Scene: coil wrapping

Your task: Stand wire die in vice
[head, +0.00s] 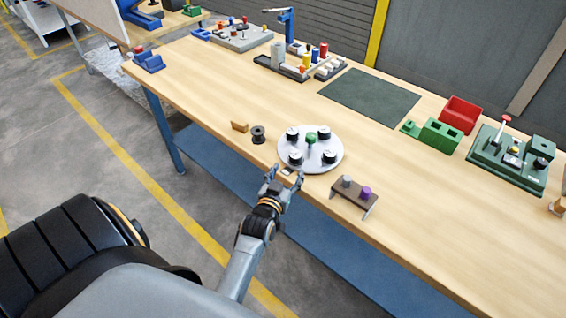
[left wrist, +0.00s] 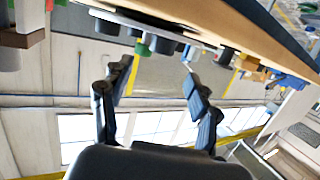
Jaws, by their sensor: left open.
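My left gripper (head: 285,174) is at the table's front edge, just in front of a round grey plate (head: 325,163) with black knobs and a green centre knob. Its fingers are apart; a small pale and brown patch shows between them, and I cannot tell what it is. In the left wrist view the open fingers (left wrist: 158,78) have nothing clear between them. I cannot pick out the wire die for sure; a small tan block (head: 239,126) stands left of the plate. A blue vice-like fixture (head: 150,63) is at the table's left end. My right gripper is not in view.
A black spool (head: 258,135) stands beside the tan block. A brown stand (head: 352,193) with grey and purple knobs is right of the plate. Green blocks (head: 436,133), a red bin (head: 460,113) and a green fixture (head: 507,158) are farther right. A dark mat (head: 370,97) lies clear behind.

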